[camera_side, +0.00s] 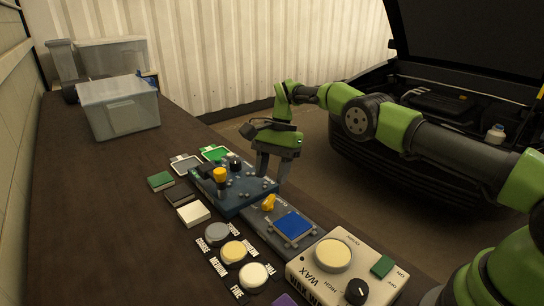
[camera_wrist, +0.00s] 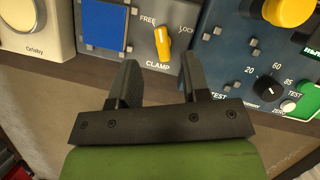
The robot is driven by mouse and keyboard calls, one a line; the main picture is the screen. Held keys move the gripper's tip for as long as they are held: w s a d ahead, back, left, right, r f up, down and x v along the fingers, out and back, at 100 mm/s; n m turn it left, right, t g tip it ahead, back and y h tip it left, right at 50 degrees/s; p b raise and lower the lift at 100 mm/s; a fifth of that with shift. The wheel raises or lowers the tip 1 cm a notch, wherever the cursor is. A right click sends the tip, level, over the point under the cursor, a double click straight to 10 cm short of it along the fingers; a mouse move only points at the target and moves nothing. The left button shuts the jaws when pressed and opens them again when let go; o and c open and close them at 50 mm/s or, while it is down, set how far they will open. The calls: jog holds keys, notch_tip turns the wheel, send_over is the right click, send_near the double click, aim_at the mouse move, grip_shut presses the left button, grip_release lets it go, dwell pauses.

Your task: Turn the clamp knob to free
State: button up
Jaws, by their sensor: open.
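The clamp knob (camera_wrist: 163,44) is a small yellow handle on a grey panel (camera_wrist: 143,43) marked CLAMP. In the wrist view FREE is printed to its upper left and LOCK to its upper right. The handle stands nearly upright there, its top leaning slightly left; which label it points to I cannot tell. It also shows in the side view (camera_side: 268,203). My gripper (camera_wrist: 158,68) is open and empty, pointing down, its fingers apart from the knob. In the side view my gripper (camera_side: 272,176) hangs above and behind the knob.
A blue square pad (camera_wrist: 104,24) sits beside the knob. A blue box (camera_side: 240,202) with a yellow knob (camera_side: 220,175) and a dial stands on its other side. A cream WAX box (camera_side: 325,280) is nearer. Clear bins (camera_side: 120,108) stand at the far left; the table's left side is bare.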

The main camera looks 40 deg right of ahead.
aim_at(268, 200)
jog(key=shift+r, duration=1.9)
jog(key=f+h, duration=0.1)
jog(key=f, duration=0.2)
jog(key=a+f+t+h, duration=0.1)
jog(key=f, duration=0.2)
jog(key=f+h, duration=0.2)
jog(key=f, duration=0.2)
jog(key=shift+s+a+t, duration=0.35)
jog(key=shift+a+t, duration=0.05)
